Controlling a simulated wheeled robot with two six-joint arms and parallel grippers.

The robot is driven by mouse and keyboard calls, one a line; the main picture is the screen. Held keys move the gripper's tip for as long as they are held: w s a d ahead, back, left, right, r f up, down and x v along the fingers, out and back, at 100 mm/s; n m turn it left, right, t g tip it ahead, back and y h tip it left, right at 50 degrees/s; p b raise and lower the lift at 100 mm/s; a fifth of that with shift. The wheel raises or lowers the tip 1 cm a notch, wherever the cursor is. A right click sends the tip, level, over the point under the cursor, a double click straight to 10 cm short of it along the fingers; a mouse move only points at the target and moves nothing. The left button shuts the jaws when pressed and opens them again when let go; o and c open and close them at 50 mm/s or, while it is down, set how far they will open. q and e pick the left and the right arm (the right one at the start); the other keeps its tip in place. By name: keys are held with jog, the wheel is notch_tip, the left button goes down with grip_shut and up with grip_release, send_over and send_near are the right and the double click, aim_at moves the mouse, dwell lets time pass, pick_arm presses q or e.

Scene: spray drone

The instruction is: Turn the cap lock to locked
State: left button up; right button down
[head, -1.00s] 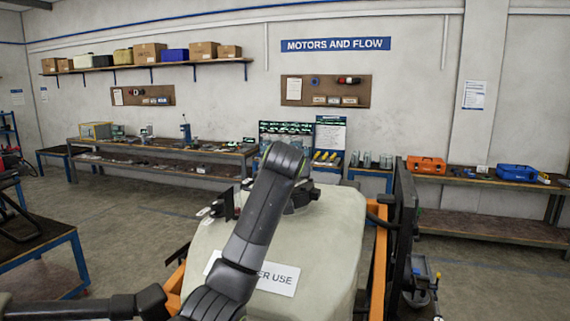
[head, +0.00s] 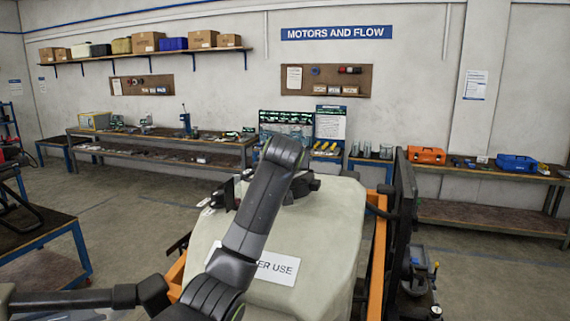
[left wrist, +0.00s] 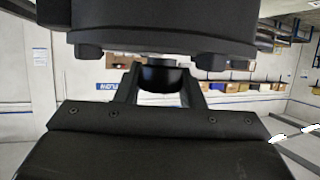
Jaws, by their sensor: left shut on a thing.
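A pale grey tank (head: 335,215) with a white label ending in "ER USE" stands in front of me. A black cap (head: 304,187) shows on its top, partly covered by my left arm. A large black body (left wrist: 160,30) fills the top of that view. The lock's marking cannot be read. My right gripper is out of view.
An orange frame (head: 377,260) and a black upright panel (head: 402,205) flank the tank on the right. Small dark fittings (head: 222,195) stand on the tank's left edge. A blue-legged table (head: 45,250) is at the left. Benches with toolboxes line the back wall.

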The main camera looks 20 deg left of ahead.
pick_arm(q)
jog(key=shift+m+h, duration=0.3)
jog(key=m+h, duration=0.3)
jog(key=shift+a+t+h, duration=0.1)
jog(key=shift+t+h, duration=0.2)
jog(key=shift+h, duration=0.1)
jog(key=shift+m+h, duration=1.2)
jog(key=shift+h, duration=0.3)
jog(key=o, duration=1)
